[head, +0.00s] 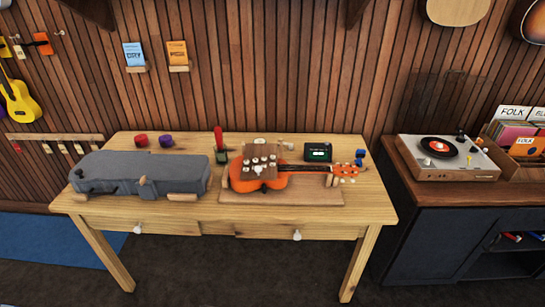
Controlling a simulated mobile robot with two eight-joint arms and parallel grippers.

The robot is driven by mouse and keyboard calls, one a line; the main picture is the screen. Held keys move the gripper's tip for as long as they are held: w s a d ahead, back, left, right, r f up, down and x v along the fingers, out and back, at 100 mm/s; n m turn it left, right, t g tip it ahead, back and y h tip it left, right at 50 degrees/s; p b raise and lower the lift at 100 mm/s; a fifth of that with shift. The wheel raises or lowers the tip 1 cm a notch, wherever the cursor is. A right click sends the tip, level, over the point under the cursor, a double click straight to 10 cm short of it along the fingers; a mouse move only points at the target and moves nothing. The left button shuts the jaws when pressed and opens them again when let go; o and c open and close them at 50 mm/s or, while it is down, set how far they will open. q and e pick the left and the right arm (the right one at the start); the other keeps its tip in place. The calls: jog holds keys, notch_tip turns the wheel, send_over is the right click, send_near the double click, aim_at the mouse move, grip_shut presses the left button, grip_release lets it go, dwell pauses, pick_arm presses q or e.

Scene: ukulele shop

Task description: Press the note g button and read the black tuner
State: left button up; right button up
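Any letters on the buttons are too small to read, so I cannot tell which is note g. The black tuner (318,152) stands behind the ukulele's neck, to the right of the block. Its screen shows a small green mark; its reading is too small to make out. Neither of my grippers is in view.
The ukulele lies on a wooden board (310,197) on the table (348,214). A grey case (140,170) fills the table's left side. A turntable (447,158) sits on a dark cabinet at right.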

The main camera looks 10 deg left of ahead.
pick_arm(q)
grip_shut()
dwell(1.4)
